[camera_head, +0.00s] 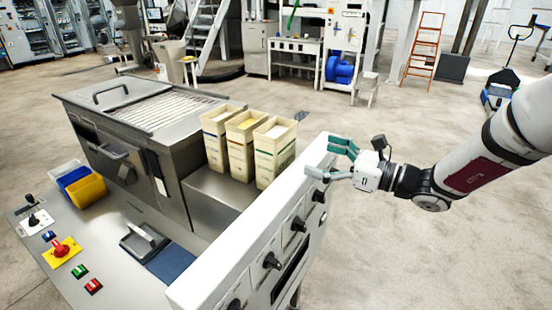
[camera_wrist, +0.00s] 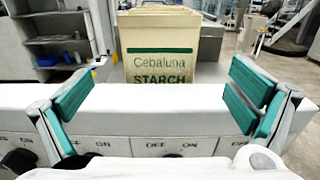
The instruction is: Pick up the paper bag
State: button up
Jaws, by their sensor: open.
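Three tall cream paper bags stand upright in a row on a metal shelf of the machine in the head view: a left one (camera_head: 216,146), a middle one (camera_head: 241,150) with a yellow top, and a right one (camera_head: 270,158). In the wrist view the nearest bag (camera_wrist: 160,55) faces me, with "Cebaluna STARCH" in green, and hides most of those behind it. My gripper (camera_head: 336,160) is open and empty, to the right of the bags, at the white panel. Its green-padded fingers (camera_wrist: 160,95) spread wide on both sides of the bag in the wrist view, apart from it.
The white panel (camera_head: 238,232) with knobs and switches stands between my gripper and the bags. The metal machine housing (camera_head: 130,135) rises left of the bags. Yellow, blue and white bins (camera_head: 84,190) sit on the control table. Open floor lies right.

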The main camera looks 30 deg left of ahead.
aim_at(287, 145)
jog(key=a, duration=0.6)
jog(key=a+p, duration=0.1)
jog(key=a, duration=0.2)
jog(key=shift+w+a+f, duration=0.2)
jog(key=shift+w+a, duration=0.15)
jog(key=shift+c, duration=0.2)
jog(key=c, duration=1.4)
jog(key=shift+r, duration=0.15)
jog(key=c, duration=0.4)
jog(key=shift+o, duration=0.2)
